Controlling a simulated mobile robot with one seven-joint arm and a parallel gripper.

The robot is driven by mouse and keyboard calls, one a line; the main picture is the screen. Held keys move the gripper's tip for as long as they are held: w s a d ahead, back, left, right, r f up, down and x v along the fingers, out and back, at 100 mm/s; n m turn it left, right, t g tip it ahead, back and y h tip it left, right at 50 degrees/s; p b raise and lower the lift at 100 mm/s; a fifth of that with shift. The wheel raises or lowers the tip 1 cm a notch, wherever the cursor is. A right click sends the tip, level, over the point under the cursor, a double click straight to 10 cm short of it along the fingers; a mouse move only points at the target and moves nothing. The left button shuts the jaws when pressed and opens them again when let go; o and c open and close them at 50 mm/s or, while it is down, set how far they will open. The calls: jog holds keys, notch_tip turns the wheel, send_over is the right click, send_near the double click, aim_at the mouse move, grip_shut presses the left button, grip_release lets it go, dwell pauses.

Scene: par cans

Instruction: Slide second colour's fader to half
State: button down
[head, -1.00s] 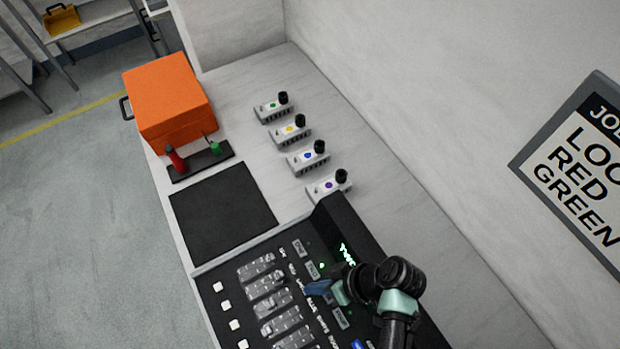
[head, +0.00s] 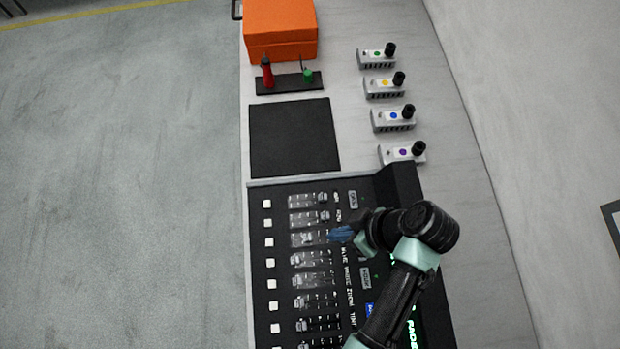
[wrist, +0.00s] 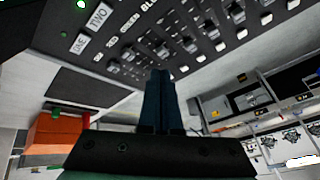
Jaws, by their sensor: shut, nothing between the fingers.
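The fader console (head: 262,290) is black, with several fader rows, white buttons on the left and labels on the right. My gripper (head: 338,235) is shut and empty. Its blue fingertips are above the right end of the third fader row (head: 306,240), and I cannot tell whether they touch anything. My arm covers the label beside that row. In the wrist view, the shut blue fingers (wrist: 160,100) point up toward the console's fader caps, and small labels, seemingly including red, green and blue, show beyond them.
Several small grey boxes with black knobs, such as the purple-dotted one (head: 402,152), stand beyond the console. A sign's edge (head: 611,225) shows at right.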

aim_at(304, 237)
jog(key=w+a+r+n+g+h, duration=0.1)
jog(key=w+a+n+g+h, duration=0.1)
jog(key=a+n, duration=0.7)
jog(key=shift+n, duration=0.3)
jog(key=x, duration=0.3)
jog(key=p+x, duration=0.1)
jog(key=x, duration=0.2)
jog(key=p+x, duration=0.1)
jog(key=x, duration=0.2)
jog(key=shift+s+f, duration=0.25)
jog(key=shift+f, duration=0.15)
jog(key=d+p, duration=0.1)
jog(key=d, duration=0.1)
jog(key=shift+d+r, duration=0.15)
jog(key=shift+d, duration=0.8)
jog(key=shift+w+d, duration=0.1)
jog(key=shift+d, duration=0.7)
